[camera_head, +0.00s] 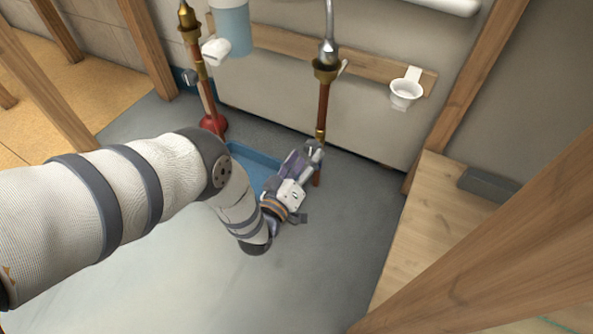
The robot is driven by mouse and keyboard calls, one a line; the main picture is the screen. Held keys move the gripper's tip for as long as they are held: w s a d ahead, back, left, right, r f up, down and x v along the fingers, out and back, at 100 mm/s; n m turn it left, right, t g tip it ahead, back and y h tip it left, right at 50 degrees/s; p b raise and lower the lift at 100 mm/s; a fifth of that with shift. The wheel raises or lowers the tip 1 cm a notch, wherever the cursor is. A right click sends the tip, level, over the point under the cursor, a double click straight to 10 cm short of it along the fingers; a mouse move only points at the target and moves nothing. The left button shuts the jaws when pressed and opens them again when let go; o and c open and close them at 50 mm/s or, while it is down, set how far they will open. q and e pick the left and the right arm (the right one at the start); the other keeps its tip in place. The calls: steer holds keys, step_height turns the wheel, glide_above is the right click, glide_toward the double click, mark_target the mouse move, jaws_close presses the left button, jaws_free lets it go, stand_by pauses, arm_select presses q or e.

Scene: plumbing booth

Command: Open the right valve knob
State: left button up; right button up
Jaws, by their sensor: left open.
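The right copper pipe (323,108) runs down the wall from a brass fitting (326,68). No right valve knob can be made out; the low part of this pipe is partly covered by my gripper. My left gripper (314,153) is open, with its fingers beside the lower end of the right pipe. I cannot tell whether it touches the pipe or has a knob between its fingers. A red valve knob (214,122) shows at the foot of the left copper pipe (205,92). My right gripper is not in view.
A blue tray (255,158) lies on the grey floor behind my left arm. A white cup-like holder (405,92) is on the wooden rail at right. A wooden bench (425,235) and a diagonal beam (500,250) bound the right side. Grey floor (340,245) is clear in front.

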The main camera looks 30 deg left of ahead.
arm_select(q)
steer(key=s, duration=0.8)
steer(key=shift+s+a, duration=0.2)
